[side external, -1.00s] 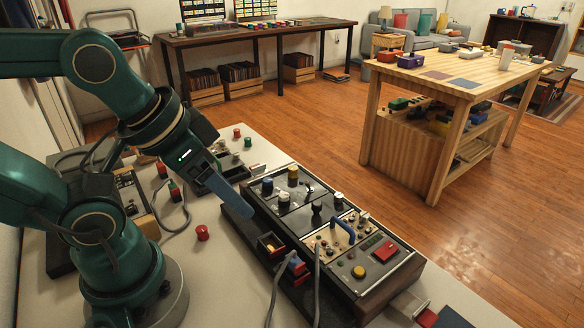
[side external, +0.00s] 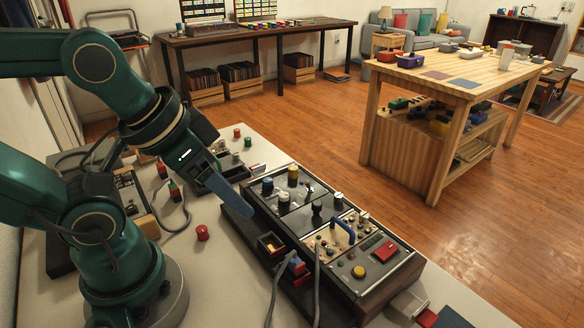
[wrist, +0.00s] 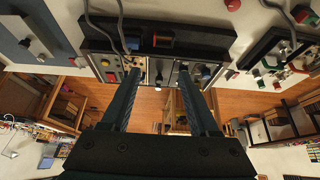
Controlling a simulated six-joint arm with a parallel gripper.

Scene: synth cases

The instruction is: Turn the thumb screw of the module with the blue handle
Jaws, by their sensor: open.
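The blue handle (side external: 343,230) arches over a beige module (side external: 325,238) in the dark rack on the table. Small knobs and fittings show around it; I cannot tell which is the thumb screw. My gripper (side external: 249,214) is beside the rack's left end, apart from the module, with blue-grey fingers pointing down to the right. In the wrist view my gripper (wrist: 159,76) has its two fingers spread and nothing between them. The beige module shows there beside the left fingertip (wrist: 110,68), partly hidden.
The rack also bears a white knob (side external: 284,197), black knobs (side external: 317,208), a red button (side external: 385,251) and a yellow button (side external: 358,272). Grey cables (side external: 274,298) run along its near side.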

